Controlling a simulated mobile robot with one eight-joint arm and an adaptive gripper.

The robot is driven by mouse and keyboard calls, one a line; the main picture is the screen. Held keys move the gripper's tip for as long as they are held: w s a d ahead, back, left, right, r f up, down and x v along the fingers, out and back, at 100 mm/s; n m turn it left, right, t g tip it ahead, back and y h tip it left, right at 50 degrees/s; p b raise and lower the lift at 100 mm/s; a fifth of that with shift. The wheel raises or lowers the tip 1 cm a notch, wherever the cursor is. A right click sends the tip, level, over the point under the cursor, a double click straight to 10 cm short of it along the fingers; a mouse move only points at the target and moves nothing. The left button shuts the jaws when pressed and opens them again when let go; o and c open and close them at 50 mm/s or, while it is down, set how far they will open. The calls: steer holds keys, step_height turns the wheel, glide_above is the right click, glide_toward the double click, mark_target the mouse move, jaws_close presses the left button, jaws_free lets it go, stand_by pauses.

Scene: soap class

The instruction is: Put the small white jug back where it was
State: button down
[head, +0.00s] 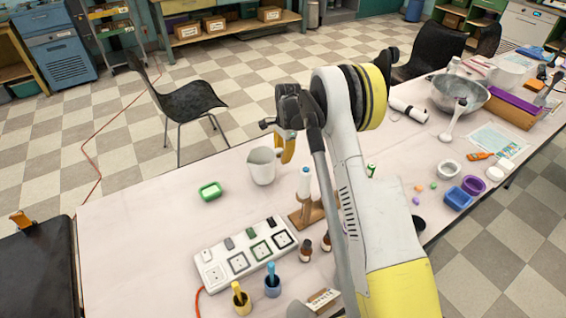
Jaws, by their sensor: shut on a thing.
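The small white jug (261,171) is upright over the far left part of the long pale table (130,215). My gripper (286,150) is at the jug's right side and shut on it. The grip point is partly hidden by my own arm and fingers. I cannot tell whether the jug's base touches the table or hangs just above it.
A green soap dish (210,191) lies left of the jug. A white power strip (246,254) is nearer, with a wooden stand (303,215) and small brown bottles (305,250) beside it. A black chair (190,102) stands behind the table. The table's left end is clear.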

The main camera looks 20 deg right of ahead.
step_height(320, 180, down, 2)
steer(key=shift+f, duration=0.1)
steer(key=shift+r, duration=0.2)
steer(key=shift+f, duration=0.1)
steer(key=c, duration=1.4)
jaws_free()
steer(key=shift+b, duration=0.3)
steer(key=shift+c, duration=0.2)
